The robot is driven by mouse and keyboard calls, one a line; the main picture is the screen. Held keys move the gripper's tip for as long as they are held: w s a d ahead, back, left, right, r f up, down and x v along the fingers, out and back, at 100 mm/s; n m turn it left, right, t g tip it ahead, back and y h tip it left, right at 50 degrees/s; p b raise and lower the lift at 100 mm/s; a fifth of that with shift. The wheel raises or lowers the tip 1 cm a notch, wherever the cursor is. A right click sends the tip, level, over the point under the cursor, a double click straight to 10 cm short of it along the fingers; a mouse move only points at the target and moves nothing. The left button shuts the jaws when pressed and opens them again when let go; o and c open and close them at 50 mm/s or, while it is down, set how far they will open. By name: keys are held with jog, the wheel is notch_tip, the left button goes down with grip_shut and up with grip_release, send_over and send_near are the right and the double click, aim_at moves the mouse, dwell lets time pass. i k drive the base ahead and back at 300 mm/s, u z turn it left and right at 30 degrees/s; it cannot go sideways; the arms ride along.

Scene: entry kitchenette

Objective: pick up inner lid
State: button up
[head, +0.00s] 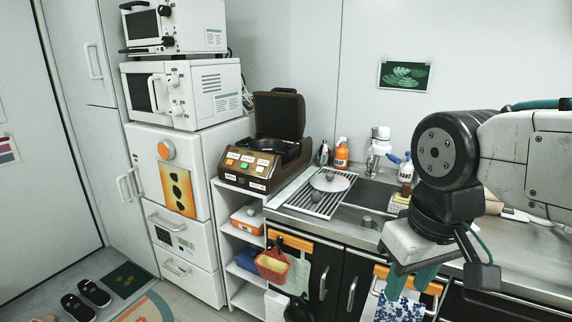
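A round pale grey lid (331,182) with a small knob on top lies on the slatted rack over the sink, and looks like the inner lid. My gripper (410,281) hangs at the right, in front of the counter's front edge. It points down, to the right of the lid and nearer the camera, well apart from it. Its two teal fingers appear spread with nothing between them. The fingertips are small and partly lost against the cabinet front.
A brown cooker (265,160) with its cover raised stands left of the sink. The slatted rack (301,199) spans the sink. Behind it stand an orange bottle (341,155) and a faucet (377,147). A towel and a bag hang on the cabinet fronts below.

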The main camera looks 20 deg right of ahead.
aim_at(329, 181)
jog(key=u, duration=0.55)
jog(key=k, duration=0.65)
jog(key=u, duration=0.65)
jog(key=i, duration=1)
jog(key=z, duration=0.4)
jog(key=i, duration=0.9)
jog(key=z, duration=1.3)
jog(key=i, duration=0.65)
jog(key=z, duration=0.65)
